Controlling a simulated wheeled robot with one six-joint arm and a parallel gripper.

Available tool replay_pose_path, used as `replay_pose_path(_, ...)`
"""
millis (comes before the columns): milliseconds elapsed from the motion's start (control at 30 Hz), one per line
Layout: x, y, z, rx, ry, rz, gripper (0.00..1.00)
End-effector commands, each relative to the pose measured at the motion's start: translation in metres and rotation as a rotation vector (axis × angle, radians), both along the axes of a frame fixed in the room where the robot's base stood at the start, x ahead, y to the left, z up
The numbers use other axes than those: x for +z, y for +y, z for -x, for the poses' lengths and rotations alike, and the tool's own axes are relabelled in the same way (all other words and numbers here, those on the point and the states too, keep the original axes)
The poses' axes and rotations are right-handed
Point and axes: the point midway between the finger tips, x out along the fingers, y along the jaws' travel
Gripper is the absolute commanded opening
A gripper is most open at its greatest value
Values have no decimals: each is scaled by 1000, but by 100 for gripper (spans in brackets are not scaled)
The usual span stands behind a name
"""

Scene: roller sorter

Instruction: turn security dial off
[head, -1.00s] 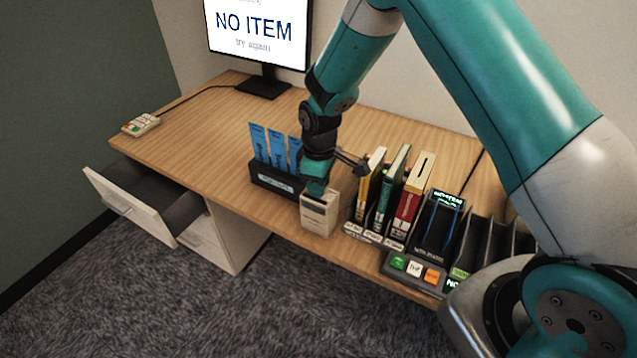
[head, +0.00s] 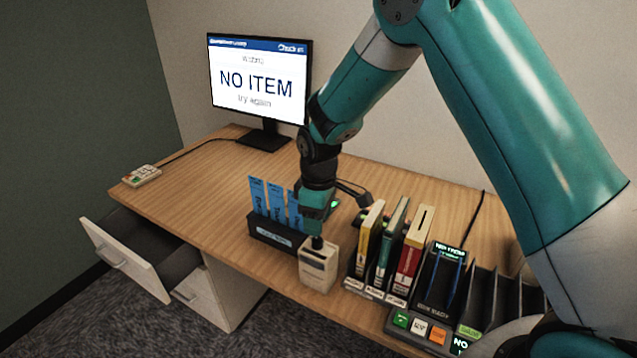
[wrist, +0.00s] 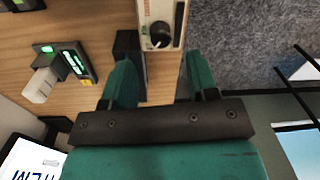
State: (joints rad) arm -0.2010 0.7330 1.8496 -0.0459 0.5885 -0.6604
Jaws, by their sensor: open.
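The security dial is a round black knob (wrist: 160,36) on the face of a small beige box (wrist: 145,12), seen at the top of the wrist view. In the head view the beige box (head: 318,270) stands at the desk's front edge, with the dark knob (head: 317,243) on top. My gripper (head: 316,218) is just above the box and partly hides it. In the wrist view my gripper (wrist: 158,72) is open, its two fingers apart with nothing between them. The knob lies beyond the fingertips, roughly in line with the gap. The dial's setting is too small to read.
A black holder (head: 270,232) with blue cards is left of the box. Upright books (head: 385,245) in a rack stand close on its right. A monitor (head: 260,82) reads "NO ITEM, try again". A drawer (head: 120,262) hangs open at left. The left desktop is mostly clear.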

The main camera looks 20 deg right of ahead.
Motion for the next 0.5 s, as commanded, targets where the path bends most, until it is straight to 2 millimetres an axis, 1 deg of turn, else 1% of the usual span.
replay_pose_path(33, 13, 0, -2, 0, -6, -1, 54)
replay_pose_path(100, 31, -1, -2, 0, -8, -1, 54)
replay_pose_path(300, 78, -3, -4, 0, -5, -1, 54)
replay_pose_path(400, 96, -3, -5, 0, -5, -1, 54)
replay_pose_path(500, 108, -4, -5, 0, -2, -1, 54)
